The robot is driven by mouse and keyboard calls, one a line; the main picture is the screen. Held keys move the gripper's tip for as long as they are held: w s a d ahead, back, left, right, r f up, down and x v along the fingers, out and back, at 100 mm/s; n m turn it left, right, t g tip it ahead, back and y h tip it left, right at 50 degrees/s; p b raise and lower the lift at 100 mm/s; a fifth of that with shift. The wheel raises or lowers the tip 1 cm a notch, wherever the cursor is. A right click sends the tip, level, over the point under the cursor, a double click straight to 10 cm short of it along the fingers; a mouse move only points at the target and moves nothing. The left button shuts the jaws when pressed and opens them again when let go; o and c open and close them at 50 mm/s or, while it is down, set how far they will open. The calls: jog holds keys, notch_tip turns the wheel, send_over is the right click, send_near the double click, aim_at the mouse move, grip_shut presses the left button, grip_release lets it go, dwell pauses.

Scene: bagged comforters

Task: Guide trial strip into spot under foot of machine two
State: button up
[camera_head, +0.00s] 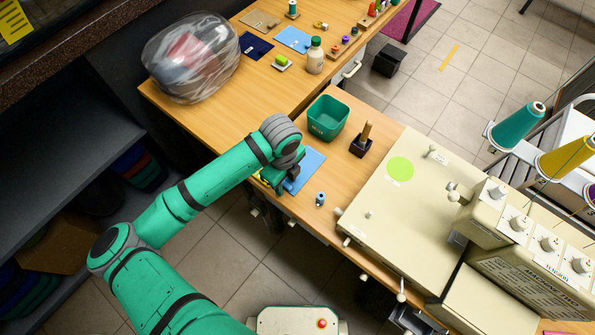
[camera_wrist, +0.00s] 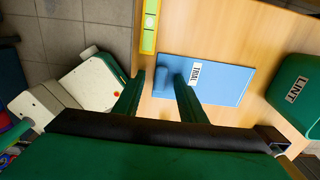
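The trial strip is a flat blue cloth labelled TRIAL (camera_wrist: 225,80), lying on the wooden table. It also shows in the head view (camera_head: 311,165), partly hidden by my arm. My gripper (camera_wrist: 159,76) is over the strip's left end in the wrist view, fingers apart, with a raised blue part of the strip between them. Whether they touch it I cannot tell. In the head view my gripper (camera_head: 283,180) is at the strip's left side. A cream machine (camera_head: 535,270) with tension dials stands at right. A green round spot (camera_head: 400,168) lies on its cream bed. No machine number is readable.
A green LINT bin (camera_head: 328,117) and a dark block with a wooden handle (camera_head: 362,140) stand beyond the strip. A small blue-topped spool (camera_head: 320,199) stands near the table's front edge. A yellow-green bar (camera_wrist: 150,25) lies beside the strip. A bagged comforter (camera_head: 190,57) sits back left.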

grip_shut()
jog(key=shift+r, duration=0.1)
